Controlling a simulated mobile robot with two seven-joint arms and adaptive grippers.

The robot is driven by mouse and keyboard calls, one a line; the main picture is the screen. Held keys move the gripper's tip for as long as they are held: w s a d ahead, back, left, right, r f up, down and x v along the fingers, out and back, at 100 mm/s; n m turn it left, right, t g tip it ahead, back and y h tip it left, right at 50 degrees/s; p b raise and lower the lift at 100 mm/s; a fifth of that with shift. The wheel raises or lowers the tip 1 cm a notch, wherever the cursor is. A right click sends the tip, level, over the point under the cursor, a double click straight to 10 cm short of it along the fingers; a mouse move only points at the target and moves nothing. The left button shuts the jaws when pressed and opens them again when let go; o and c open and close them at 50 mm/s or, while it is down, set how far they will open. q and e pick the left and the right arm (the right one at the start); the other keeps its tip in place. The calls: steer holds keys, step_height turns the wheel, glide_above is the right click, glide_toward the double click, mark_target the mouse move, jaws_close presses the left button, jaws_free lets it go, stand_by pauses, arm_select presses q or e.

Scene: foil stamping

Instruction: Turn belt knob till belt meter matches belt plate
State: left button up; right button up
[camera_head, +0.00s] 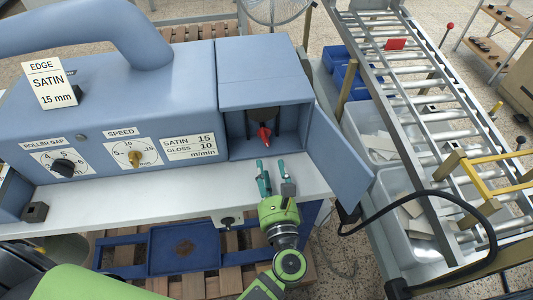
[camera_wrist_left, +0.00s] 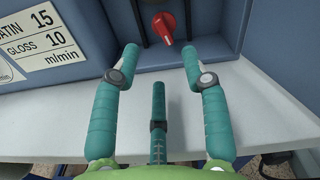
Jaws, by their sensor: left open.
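No label reading "belt" is legible. A red knob (camera_head: 264,134) sits inside the open compartment of the blue machine; it also shows in the left wrist view (camera_wrist_left: 164,27). A yellow knob (camera_head: 135,157) is on the SPEED dial, marked 5, 10 and 15. The speed plate (camera_head: 190,146) reads SATIN 15, GLOSS 10 m/min; its right part shows in the left wrist view (camera_wrist_left: 45,38). My left gripper (camera_head: 274,172) is open and empty, in front of the compartment, apart from the red knob. Its fingers also show in the left wrist view (camera_wrist_left: 160,55). My right gripper is not seen.
The compartment door (camera_head: 341,155) stands open to the right. A black ROLLER GAP knob (camera_head: 63,167) and an EDGE card (camera_head: 52,86) reading SATIN 15 mm are at the left. A white ledge (camera_head: 150,200) runs below. A roller conveyor (camera_head: 420,95) stands at the right.

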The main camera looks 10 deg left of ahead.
arm_select(q)
steer(key=shift+v, duration=1.4)
